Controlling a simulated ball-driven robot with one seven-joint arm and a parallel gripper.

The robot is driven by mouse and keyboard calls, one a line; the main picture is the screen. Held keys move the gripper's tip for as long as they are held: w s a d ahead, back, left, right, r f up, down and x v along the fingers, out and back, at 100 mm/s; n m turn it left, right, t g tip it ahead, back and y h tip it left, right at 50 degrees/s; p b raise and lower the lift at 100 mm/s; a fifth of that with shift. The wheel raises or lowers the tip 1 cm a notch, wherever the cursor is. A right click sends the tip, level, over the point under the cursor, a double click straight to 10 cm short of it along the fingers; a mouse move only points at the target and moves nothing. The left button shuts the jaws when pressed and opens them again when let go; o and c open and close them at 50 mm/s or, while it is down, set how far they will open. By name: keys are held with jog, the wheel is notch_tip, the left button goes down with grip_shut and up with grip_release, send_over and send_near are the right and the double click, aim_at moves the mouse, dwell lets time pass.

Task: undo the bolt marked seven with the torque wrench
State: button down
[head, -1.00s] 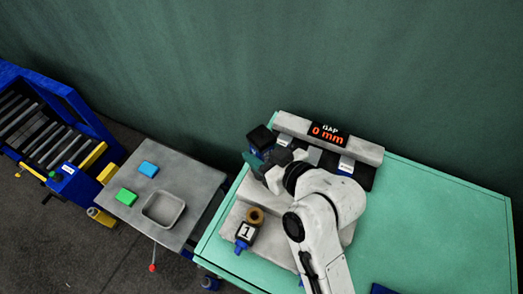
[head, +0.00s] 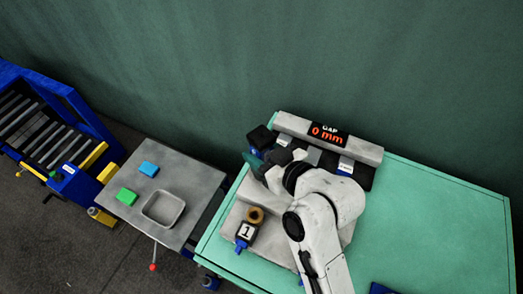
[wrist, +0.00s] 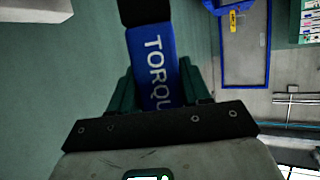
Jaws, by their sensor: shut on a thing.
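My gripper (head: 264,163) is over the press on the green bench, at the end of my white arm. In the wrist view my gripper (wrist: 155,92) is shut on the torque wrench (wrist: 158,60), a blue body lettered "TORQU" with a black end. In the head view the wrench's black end (head: 261,137) stands up beyond the fingers. A bolt marked 1 (head: 247,231) with a brass-coloured top shows at the press's near left. No bolt marked seven can be made out; my arm covers much of the press.
A roller conveyor (head: 40,130) stands farther left. The bench's right side is largely clear.

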aim_at(266, 139)
dwell(0.5)
jog(key=shift+r+p, duration=2.75)
jog(key=shift+r, duration=0.45)
